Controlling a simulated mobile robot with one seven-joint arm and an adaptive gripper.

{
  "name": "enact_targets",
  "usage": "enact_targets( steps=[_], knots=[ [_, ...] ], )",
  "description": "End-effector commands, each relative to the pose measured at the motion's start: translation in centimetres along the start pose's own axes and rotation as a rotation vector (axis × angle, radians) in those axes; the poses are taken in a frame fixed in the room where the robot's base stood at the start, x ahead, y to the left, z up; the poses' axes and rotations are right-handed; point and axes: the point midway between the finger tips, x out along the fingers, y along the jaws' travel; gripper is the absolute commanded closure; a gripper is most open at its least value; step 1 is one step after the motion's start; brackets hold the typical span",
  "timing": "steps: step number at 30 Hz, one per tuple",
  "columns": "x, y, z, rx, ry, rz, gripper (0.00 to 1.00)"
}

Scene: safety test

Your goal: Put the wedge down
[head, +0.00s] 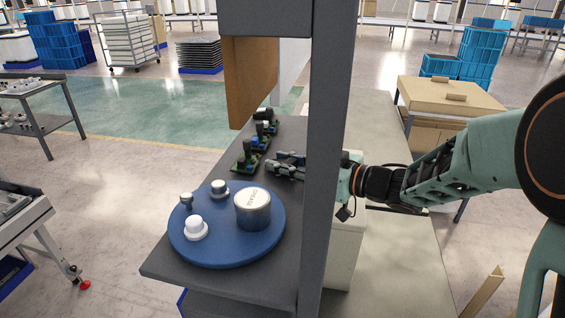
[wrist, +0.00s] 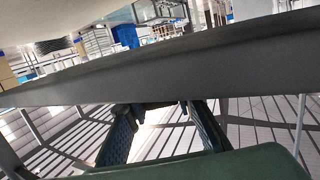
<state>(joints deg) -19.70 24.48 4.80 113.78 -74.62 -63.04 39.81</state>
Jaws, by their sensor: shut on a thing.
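My gripper (head: 285,165) reaches in from the right, past the grey post, over the dark grey shelf (head: 170,258). It is beside the small green boards with dark parts (head: 247,160). In the wrist view, my gripper (wrist: 160,106) has its fingers apart, around a small dark piece below the edge of a dark grey slab. I take this piece for the wedge. Its shape is mostly hidden, and I cannot tell whether it touches anything else.
A round blue tray (head: 237,258) on the shelf's near part holds a large grey-lidded canister (head: 252,208) and several small knobbed pieces. The grey post (head: 328,150) stands close to my arm. A brown panel (head: 250,80) hangs above the shelf's far part.

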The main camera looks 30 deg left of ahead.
Motion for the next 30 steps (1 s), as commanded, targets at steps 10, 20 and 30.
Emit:
enact_targets(
  steps=[10,20,30],
  knots=[
    [0.0,0.0,0.3,0.000,-0.001,0.000,0.60],
    [-0.4,0.1,0.0,0.000,-0.001,0.002,0.60],
    [-7.1,0.1,0.1,-0.001,-0.001,0.004,0.60]
  ],
)
